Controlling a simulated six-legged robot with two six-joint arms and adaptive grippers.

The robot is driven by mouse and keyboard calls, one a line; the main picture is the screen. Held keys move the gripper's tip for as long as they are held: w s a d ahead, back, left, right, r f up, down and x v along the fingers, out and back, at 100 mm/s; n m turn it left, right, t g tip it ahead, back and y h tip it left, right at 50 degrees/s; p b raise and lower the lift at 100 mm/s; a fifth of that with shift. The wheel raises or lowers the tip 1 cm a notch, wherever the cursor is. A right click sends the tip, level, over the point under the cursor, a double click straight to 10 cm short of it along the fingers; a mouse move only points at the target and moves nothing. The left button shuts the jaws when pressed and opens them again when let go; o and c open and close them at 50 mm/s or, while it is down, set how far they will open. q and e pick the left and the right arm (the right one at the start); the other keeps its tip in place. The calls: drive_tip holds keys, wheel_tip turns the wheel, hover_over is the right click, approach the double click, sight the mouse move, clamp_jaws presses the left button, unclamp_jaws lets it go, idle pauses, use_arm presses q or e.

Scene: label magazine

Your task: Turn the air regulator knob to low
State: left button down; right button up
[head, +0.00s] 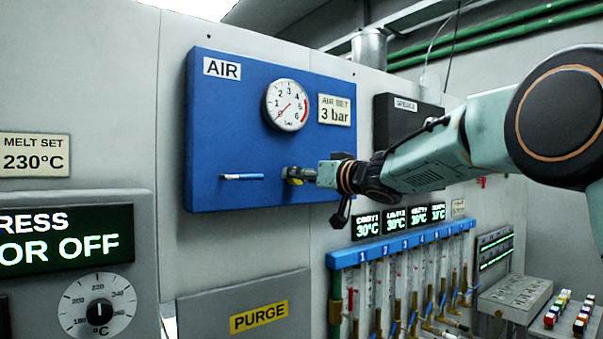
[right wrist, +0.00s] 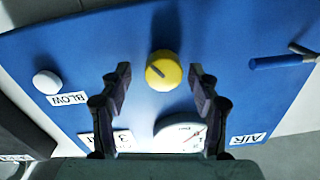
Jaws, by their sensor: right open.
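The blue air panel (head: 232,120) carries a round pressure gauge (head: 287,105) and an "AIR SET 3 bar" label (head: 334,110). The yellow regulator knob (right wrist: 163,70) shows in the right wrist view, with a dark pointer line on its face; in the head view my gripper mostly hides it. My right gripper (right wrist: 158,72) is open, with one finger on each side of the knob and gaps between. In the head view the right gripper (head: 300,175) reaches in from the right, close to the panel. My left gripper is not in view.
A blue-handled lever (head: 242,177) sticks out left of the knob. A white button (right wrist: 46,82) sits by the BLOW label in the right wrist view. Below are a PURGE panel (head: 230,300) and a blue manifold (head: 400,243) with several tubes.

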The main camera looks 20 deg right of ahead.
drive_tip(key=shift+s+a+r, duration=0.1)
drive_tip(key=shift+a+r, duration=0.05)
drive_tip(key=shift+r, duration=0.05)
drive_tip(key=shift+c, duration=0.8)
drive_tip(key=shift+w+a+f, duration=0.15)
drive_tip(key=shift+w+a, duration=0.05)
drive_tip(key=shift+w, duration=0.25)
drive_tip(key=c, duration=0.4)
drive_tip(key=shift+c, duration=0.9)
drive_tip(key=c, duration=0.4)
drive_tip(key=shift+c, duration=0.2)
